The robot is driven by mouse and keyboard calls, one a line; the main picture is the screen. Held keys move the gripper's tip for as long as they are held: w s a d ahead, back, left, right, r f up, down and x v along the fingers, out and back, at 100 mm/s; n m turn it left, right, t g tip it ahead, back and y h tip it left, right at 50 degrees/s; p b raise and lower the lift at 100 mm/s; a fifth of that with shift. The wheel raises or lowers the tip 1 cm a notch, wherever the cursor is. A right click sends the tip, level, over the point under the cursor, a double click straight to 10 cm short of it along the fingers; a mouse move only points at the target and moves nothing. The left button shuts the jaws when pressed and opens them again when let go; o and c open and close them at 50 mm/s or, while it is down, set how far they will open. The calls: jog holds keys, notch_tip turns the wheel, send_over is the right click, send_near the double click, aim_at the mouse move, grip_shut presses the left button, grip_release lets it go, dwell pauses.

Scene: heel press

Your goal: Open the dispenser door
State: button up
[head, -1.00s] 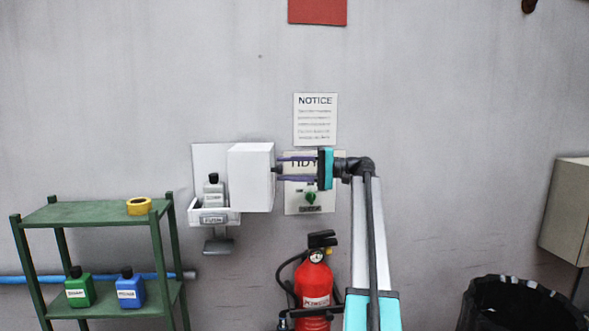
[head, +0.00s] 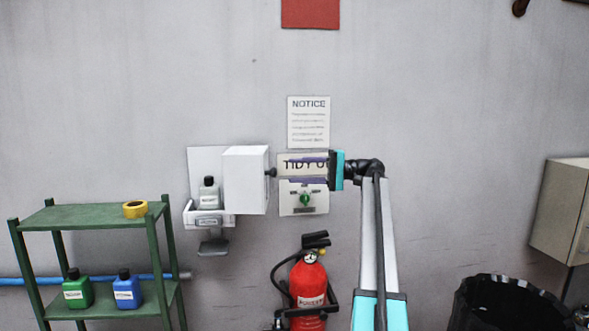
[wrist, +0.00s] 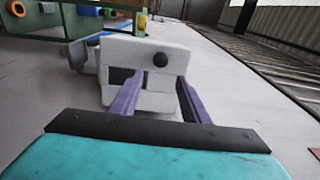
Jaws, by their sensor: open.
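The dispenser on the wall has a white backplate (head: 205,160) and a tray with a grey bottle (head: 209,192) in it. Its white box-shaped door (head: 244,180) stands out from the wall on the right, and the bottle and tray are exposed. A dark round knob (head: 271,172) sticks out of the door's right side; it also shows in the wrist view (wrist: 160,60). My gripper (head: 290,171) is to the right of the knob. Its purple fingers are spread and empty, with a gap between fingertips and knob.
A NOTICE sheet (head: 309,122) and a white panel with a green part (head: 305,199) are on the wall behind my gripper. A red fire extinguisher (head: 308,293) stands below. A green shelf (head: 95,214) is at left, a black bin (head: 508,300) at right.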

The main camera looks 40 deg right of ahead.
jog(key=shift+p+v, duration=0.8)
jog(key=shift+p, duration=0.2)
jog(key=shift+f, duration=0.1)
jog(key=shift+s, duration=0.1)
jog(key=shift+c, duration=0.4)
